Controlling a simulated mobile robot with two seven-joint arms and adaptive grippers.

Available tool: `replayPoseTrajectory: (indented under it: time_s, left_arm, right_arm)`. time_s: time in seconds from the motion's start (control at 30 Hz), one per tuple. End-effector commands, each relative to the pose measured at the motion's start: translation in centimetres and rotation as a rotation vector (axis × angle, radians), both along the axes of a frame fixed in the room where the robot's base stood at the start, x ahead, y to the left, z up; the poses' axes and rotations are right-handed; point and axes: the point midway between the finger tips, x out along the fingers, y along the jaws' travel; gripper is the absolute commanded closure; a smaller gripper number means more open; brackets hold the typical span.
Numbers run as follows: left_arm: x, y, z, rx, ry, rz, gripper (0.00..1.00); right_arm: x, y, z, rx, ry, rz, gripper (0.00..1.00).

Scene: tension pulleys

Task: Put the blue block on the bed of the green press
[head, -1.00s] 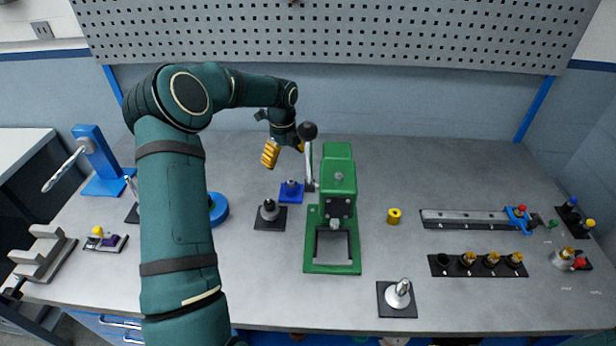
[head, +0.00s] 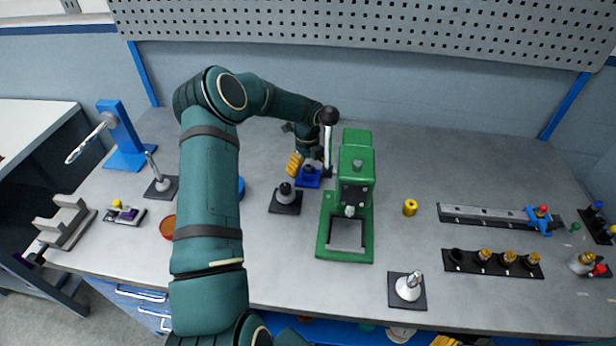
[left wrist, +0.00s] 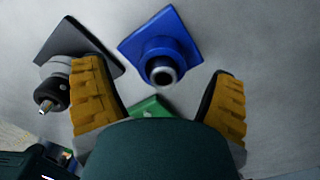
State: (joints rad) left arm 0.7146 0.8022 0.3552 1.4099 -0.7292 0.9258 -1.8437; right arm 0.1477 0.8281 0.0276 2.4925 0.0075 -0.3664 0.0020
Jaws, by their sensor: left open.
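The blue block (head: 308,178) is a square blue base with a round collar and a dark hole, lying on the grey table behind and left of the green press (head: 357,178). In the left wrist view the blue block (left wrist: 160,48) lies ahead of and between the two yellow fingers. My left gripper (head: 303,164) is open and empty, low over the table at the block; whether it touches is hidden. The left wrist view shows its spread fingertips (left wrist: 158,90). The press has a flat bed frame (head: 346,252) at its front and a lever with a black knob. My right gripper is not in view.
A black-based post (head: 285,198) stands close in front of the block, beside my left finger. A yellow cylinder (head: 410,207) and a silver post (head: 408,288) stand right of the press. My left arm covers part of the table's left.

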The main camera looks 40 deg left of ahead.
Motion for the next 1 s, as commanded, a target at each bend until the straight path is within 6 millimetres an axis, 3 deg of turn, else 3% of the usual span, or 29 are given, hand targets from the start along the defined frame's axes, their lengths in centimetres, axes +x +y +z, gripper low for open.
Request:
replayPoseTrajectory:
  time_s: [0.2, 0.5, 0.73, 1.0]
  left_arm:
    - [0.1, -0.1, -2.7, -0.001, 0.000, 0.000, 0.15]
    - [0.2, -0.1, -3.0, 0.001, -0.001, 0.001, 0.15]
    - [0.2, -0.1, -3.0, 0.000, -0.001, 0.000, 0.96]
    - [0.2, -0.1, -2.8, 0.000, -0.003, 0.000, 0.96]
  right_arm:
    - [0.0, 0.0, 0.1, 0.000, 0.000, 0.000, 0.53]
    - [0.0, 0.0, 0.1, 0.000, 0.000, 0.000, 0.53]
    - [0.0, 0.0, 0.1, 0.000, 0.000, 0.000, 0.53]
    - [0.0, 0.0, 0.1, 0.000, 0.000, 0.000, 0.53]
